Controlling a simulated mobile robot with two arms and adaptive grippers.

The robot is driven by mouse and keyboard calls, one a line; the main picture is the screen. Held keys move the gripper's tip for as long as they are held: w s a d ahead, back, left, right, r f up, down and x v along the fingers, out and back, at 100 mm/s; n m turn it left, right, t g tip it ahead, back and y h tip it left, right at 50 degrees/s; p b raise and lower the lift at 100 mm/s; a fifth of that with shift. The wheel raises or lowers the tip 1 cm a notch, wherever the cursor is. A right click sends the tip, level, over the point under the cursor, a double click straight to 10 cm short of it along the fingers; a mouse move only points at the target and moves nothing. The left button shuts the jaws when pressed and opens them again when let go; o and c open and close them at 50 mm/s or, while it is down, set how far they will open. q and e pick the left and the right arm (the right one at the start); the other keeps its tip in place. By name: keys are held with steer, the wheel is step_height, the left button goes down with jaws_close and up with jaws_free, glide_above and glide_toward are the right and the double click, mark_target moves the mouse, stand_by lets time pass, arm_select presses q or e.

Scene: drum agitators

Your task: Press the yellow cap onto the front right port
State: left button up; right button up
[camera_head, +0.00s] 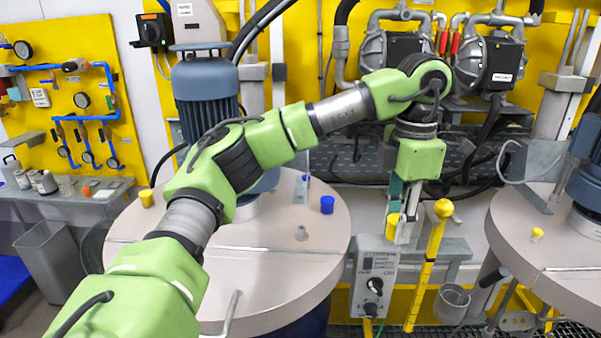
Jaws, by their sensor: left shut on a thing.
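My left arm reaches across the picture, and its gripper (403,228) points down to the right of the near drum lid. It is shut on a yellow cap (392,226), partly hidden by the fingers, in front of the wall equipment and apart from the lid. The round beige drum lid (270,262) carries a small bare grey port (301,233) at its front right. A blue cap (327,204) sits behind that port, and another yellow cap (147,198) is at the lid's left. My right gripper is not in view.
A yellow post (428,262) with a round top stands close right of my left gripper. A grey control box (374,284) is below it. A second drum lid (560,262) with a yellow cap (537,234) is at the right. The blue-grey agitator motor (206,98) rises behind my arm.

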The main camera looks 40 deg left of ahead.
arm_select(q)
steer(key=a+f+n+p, duration=0.1)
steer(key=a+n+p, duration=0.1)
steer(key=a, duration=0.5)
steer(key=a+f+n+p, duration=0.1)
steer(key=a+n+p, duration=0.1)
steer(key=a, duration=0.6)
steer(key=a+f+n+p, duration=0.1)
steer(key=a+f+n, duration=0.1)
steer(key=a, duration=0.6)
steer(key=shift+s+a+f+p, duration=0.1)
steer(key=shift+s+a+p, duration=0.1)
steer(key=shift+p, duration=0.2)
steer(key=shift+f, duration=0.2)
steer(key=shift+s+f, duration=0.1)
steer(key=shift+f, duration=0.2)
steer(key=shift+d+f, duration=0.1)
steer(key=shift+f, duration=1.6)
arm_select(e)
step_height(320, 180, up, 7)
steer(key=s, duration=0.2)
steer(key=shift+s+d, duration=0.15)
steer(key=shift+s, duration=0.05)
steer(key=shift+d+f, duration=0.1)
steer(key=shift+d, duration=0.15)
